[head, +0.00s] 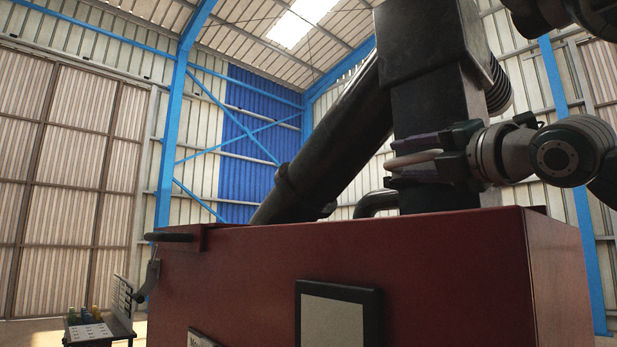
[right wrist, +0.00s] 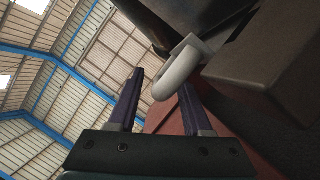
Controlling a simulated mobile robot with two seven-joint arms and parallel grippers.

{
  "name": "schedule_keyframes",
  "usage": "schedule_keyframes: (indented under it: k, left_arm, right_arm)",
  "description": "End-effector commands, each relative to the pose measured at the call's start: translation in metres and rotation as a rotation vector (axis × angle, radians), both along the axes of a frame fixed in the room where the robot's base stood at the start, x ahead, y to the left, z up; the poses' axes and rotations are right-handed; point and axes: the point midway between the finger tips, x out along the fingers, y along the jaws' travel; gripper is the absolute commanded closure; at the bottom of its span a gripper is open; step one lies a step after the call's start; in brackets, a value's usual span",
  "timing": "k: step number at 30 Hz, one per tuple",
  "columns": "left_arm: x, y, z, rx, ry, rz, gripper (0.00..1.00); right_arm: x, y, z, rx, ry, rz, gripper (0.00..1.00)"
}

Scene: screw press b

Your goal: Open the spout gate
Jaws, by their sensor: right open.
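The right gripper (right wrist: 161,80) is open. Whether a finger touches the handle I cannot tell. The gate plate itself is not clearly visible. My left gripper is not in view.
The red machine body (head: 400,275) fills the lower foreground, with a framed panel (head: 337,318) on its front. A black slanted tube (head: 335,150) runs down left of the column. A small table (head: 97,331) with bottles stands at lower left. Blue steel beams line the hall walls.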

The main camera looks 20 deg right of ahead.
Motion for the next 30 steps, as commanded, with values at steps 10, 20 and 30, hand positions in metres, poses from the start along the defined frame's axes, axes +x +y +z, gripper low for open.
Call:
schedule_keyframes:
  k: [10, 20, 30]
  left_arm:
    - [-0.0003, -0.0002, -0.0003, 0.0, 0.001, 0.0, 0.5]
    - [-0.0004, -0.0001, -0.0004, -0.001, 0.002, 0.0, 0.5]
    - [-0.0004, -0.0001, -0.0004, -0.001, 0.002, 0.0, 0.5]
  right_arm:
    - [0.0, 0.0, 0.0002, 0.0, -0.001, 0.001, 0.65]
    - [0.0, 0.0001, 0.0002, 0.0, -0.001, 0.001, 1.0]
    - [0.0001, 0.0001, 0.0001, 0.0, -0.001, 0.001, 1.0]
